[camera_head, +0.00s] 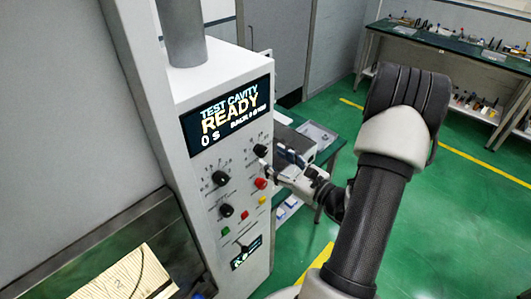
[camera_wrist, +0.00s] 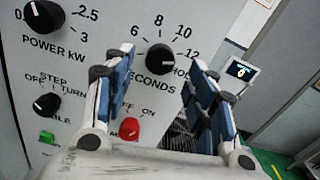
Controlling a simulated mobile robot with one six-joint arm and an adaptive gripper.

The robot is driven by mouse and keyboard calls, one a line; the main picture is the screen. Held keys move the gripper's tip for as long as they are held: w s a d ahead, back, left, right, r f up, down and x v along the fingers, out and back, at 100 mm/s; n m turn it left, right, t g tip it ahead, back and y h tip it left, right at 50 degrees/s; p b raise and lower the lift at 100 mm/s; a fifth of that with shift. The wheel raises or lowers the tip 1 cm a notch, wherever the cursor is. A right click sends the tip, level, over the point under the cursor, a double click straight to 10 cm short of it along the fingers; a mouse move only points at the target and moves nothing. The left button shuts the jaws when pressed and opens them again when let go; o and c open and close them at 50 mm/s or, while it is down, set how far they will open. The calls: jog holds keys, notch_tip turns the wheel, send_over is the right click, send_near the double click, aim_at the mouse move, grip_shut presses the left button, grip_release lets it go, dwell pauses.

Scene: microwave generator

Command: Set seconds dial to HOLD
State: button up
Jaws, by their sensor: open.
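The seconds dial (camera_wrist: 160,58) is a round black knob with a white pointer mark. In the wrist view, 6, 8, 10 and 12 are printed around it, with a partly covered HOLD label at its lower right. The pointer seems to lie toward the right side, but I cannot tell its exact setting. My gripper (camera_wrist: 162,66) is open, and its blue-padded fingers appear on either side of the dial; contact is not clear. In the head view the dial (camera_head: 260,150) is on the panel's upper right, with my gripper (camera_head: 280,170) just right of and below it.
The display (camera_head: 228,110) reads TEST CAVITY READY, 0 S. A bench (camera_head: 333,150) stands behind my gripper. Green floor is open at right.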

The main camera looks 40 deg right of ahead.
aim_at(264, 153)
jog(key=shift+w+a, duration=0.2)
jog(key=shift+w, duration=2.05)
jog(key=c, duration=1.1)
